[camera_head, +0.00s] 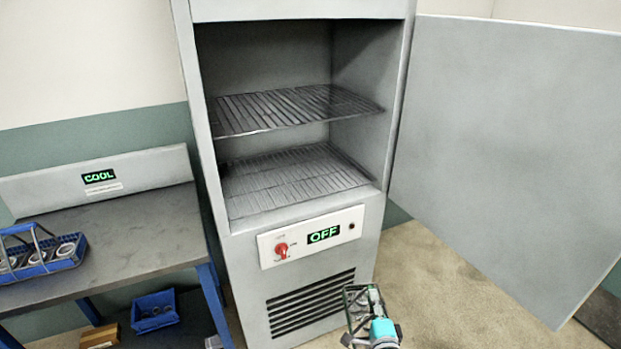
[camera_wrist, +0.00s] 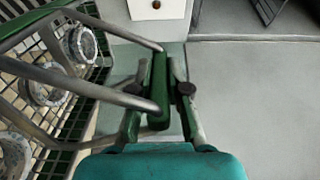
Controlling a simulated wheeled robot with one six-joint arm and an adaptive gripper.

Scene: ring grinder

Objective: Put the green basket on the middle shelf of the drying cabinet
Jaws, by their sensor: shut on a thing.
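The drying cabinet (camera_head: 383,230) stands in the middle of the head view with its door (camera_head: 505,150) swung open to the right. Inside are an upper wire shelf (camera_head: 290,108) and a lower wire shelf (camera_head: 295,178), both empty. My gripper (camera_wrist: 160,88) is shut on the green handle of the green basket (camera_wrist: 72,128), which holds several metal rings (camera_wrist: 45,85) at the left of the wrist view. In the head view my gripper (camera_head: 377,322) is low, in front of the cabinet's vent, and hides part of the basket (camera_head: 355,298).
A workbench (camera_head: 140,240) stands at the left with a blue basket of rings (camera_head: 45,262) and a sign reading COOL (camera_head: 99,176). A blue bin (camera_head: 154,311) and a cardboard box (camera_head: 100,337) sit below. The cabinet's display (camera_head: 323,235) reads OFF. Its opening is clear.

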